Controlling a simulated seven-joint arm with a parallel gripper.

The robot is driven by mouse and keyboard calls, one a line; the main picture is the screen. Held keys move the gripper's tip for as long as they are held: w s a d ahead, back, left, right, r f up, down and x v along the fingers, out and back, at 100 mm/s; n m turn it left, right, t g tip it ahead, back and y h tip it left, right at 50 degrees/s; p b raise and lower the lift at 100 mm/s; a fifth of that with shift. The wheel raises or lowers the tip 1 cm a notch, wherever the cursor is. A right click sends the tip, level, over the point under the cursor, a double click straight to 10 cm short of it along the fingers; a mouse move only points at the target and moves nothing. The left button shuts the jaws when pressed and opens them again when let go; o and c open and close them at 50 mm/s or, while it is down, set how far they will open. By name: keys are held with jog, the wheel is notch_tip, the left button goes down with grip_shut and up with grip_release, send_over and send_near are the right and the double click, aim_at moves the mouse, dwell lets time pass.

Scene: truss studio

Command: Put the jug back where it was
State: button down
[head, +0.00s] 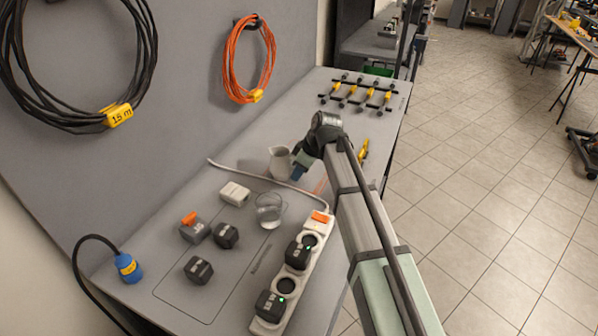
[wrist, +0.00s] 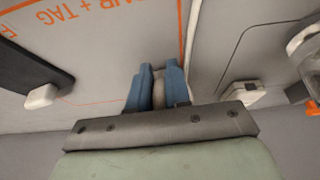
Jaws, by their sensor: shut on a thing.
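The jug (head: 280,161) is a small pale grey-beige pitcher, upright near the middle of the bench in the head view. My gripper (head: 298,171) is at its right side, with blue fingers shut on it, probably at the handle; the exact grip is hard to see. In the wrist view, the blue fingertips (wrist: 158,87) are close together with a narrow pale part of the jug (wrist: 159,92) between them. Most of the jug is hidden there. I cannot tell whether its base touches the bench. A clear glass (head: 269,211) stands in front of the jug, apart from it.
A white power strip (head: 273,310) with black plugs lies at the front right. Black blocks (head: 198,270) and a white adapter (head: 234,194) lie left of the glass. A pale cable (head: 245,174) runs beside the jug. A rack with yellow clamps (head: 352,92) stands behind.

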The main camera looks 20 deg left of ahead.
jog(key=shift+f, duration=0.1)
jog(key=c, duration=1.1)
grip_release()
jog(key=v, duration=1.2)
